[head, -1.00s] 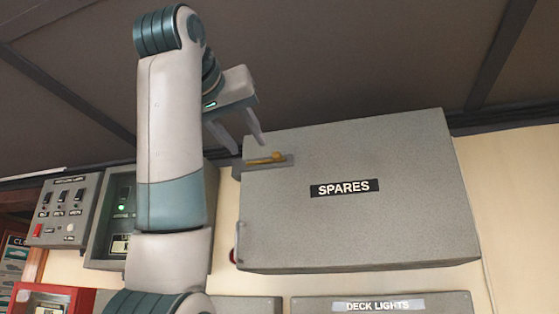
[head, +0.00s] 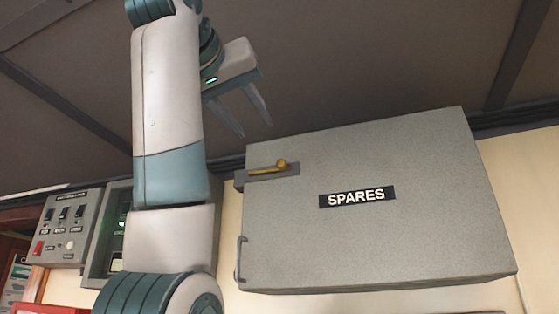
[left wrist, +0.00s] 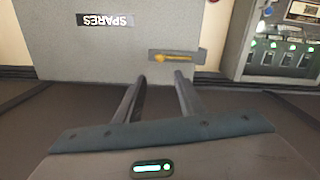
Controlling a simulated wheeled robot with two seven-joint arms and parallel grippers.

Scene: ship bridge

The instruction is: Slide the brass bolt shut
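The brass bolt (head: 269,168) lies on a grey mounting plate (head: 290,170) at the upper left corner of the SPARES locker door (head: 400,240). Its round knob sits at the bolt's right end in the head view. The bolt also shows in the left wrist view (left wrist: 174,57), just beyond the fingertips. My left gripper (head: 256,130) is open and empty, above and slightly left of the bolt, with its fingers pointing down and apart from it. My right gripper is not in view.
A small handle (head: 240,258) is on the locker's lower left edge. Switch panels (head: 66,228) are on the wall at the left. The dark ceiling (head: 360,60) is above the locker. The wall right of the locker is bare.

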